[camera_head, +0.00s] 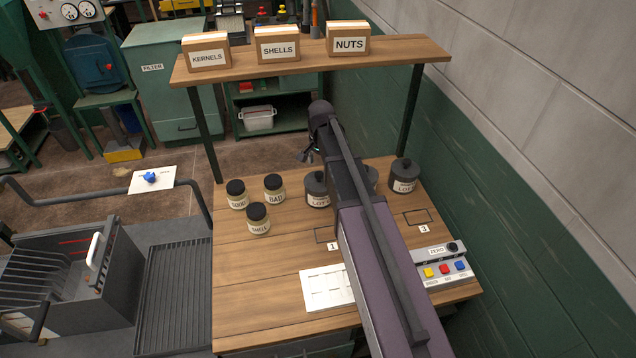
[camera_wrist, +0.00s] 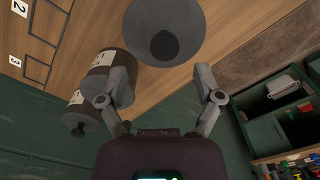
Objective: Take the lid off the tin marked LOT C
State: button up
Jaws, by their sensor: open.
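Three dark grey tins with labels stand at the back of the wooden table. In the head view the left tin (camera_head: 317,190) and the right tin (camera_head: 404,176) show "LOT" labels whose last letters I cannot read clearly. The middle tin (camera_head: 373,177) is mostly hidden behind my arm. In the wrist view a large round grey top with a dark knob (camera_wrist: 165,40) lies just beyond the fingertips. Two labelled tins (camera_wrist: 103,72) (camera_wrist: 82,115) stand to its lower left; the farther has a knobbed lid. My gripper (camera_wrist: 162,80) is open and empty; it also shows in the head view (camera_head: 308,156).
Three jars, GOOD (camera_head: 237,195), BAD (camera_head: 274,188) and SHELL (camera_head: 257,219), stand left of the tins. A shelf (camera_head: 300,58) with several boxes spans above the back. A button box (camera_head: 441,266) and white card (camera_head: 327,287) lie in front. The green wall (camera_head: 480,180) is close on the right.

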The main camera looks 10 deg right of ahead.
aim_at(319, 173)
jog(key=shift+f, duration=0.1)
jog(key=f+b, duration=0.3)
jog(key=shift+w+a+f, duration=0.2)
jog(key=shift+w, duration=0.05)
jog(key=shift+f+b, duration=0.85)
jog(key=shift+b, duration=0.3)
jog(key=c, duration=1.2)
